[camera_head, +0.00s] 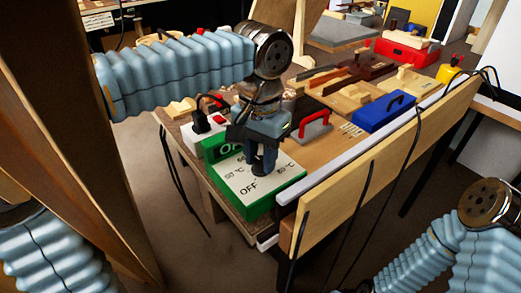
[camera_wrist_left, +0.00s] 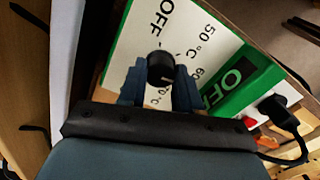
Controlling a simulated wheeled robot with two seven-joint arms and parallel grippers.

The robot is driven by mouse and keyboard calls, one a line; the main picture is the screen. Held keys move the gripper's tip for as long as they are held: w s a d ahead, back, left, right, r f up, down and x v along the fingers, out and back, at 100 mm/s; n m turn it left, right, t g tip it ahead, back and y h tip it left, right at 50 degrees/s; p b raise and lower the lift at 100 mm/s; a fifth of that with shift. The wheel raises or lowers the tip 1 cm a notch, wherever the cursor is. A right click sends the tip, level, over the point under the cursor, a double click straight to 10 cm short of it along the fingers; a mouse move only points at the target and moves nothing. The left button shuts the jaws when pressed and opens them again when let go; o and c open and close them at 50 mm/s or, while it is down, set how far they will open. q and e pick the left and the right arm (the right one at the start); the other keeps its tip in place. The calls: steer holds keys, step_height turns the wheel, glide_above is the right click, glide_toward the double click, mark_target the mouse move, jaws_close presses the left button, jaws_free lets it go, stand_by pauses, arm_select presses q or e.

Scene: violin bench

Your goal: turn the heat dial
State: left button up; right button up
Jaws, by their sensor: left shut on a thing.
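The heat control box (camera_head: 287,183) is green with a white sloped face, at the near left corner of the bench. Its face carries "OFF" and several temperature marks. My left gripper (camera_head: 262,166) reaches down over the face from above and hides the dial in the head view. In the left wrist view the round black dial (camera_wrist_left: 160,68) sits between the two blue fingers of my left gripper (camera_wrist_left: 160,85), which is shut on it.
A white power block with a black plug (camera_head: 203,121) and red switch stands behind the box. A red-handled grey block (camera_head: 314,128) and a blue case (camera_head: 384,112) lie to the right. A wooden board (camera_head: 375,170) with hanging cables runs along the bench's front edge.

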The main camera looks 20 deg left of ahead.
mark_target(260, 160)
arm_select(q)
steer(key=shift+m, duration=0.6)
steer(key=o, duration=1)
steer(key=shift+o, duration=0.2)
steer(key=shift+r, duration=0.15)
step_height(260, 160, up, 14)
steer(key=shift+f, duration=0.2)
